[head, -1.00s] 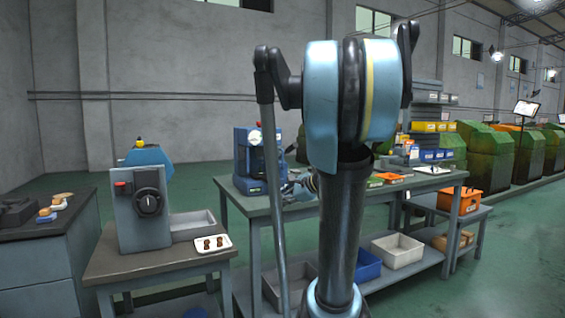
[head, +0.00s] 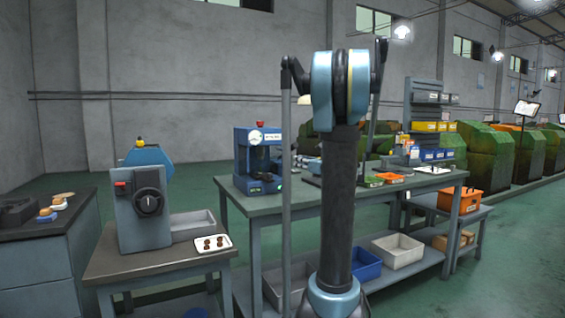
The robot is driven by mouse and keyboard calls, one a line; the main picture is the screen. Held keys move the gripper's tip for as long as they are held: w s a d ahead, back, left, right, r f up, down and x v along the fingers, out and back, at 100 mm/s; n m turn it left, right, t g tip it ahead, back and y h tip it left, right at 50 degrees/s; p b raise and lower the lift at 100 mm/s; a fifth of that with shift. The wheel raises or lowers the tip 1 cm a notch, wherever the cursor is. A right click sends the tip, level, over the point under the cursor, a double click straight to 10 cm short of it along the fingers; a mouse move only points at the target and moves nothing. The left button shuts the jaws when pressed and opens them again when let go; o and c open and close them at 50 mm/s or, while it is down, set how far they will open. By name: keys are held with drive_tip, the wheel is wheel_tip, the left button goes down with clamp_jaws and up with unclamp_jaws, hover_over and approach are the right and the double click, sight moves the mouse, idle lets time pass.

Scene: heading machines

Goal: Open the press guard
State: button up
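The blue press (head: 241,160) stands on the left part of the grey workbench (head: 290,209), left of my raised arm. It has a white gauge and a red knob on top, and a small green light low on its right side. Its front opening looks dark. I cannot make out the guard or whether it is open or closed. My arm stands upright in front of the bench and covers its middle. My gripper does not show; it seems hidden behind my arm.
Green floor is open at far right.

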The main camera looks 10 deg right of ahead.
sight(283, 164)
drive_tip(key=x, duration=1.2)
drive_tip(key=shift+w+a, duration=0.25)
drive_tip(key=shift+w, duration=0.05)
clamp_jaws()
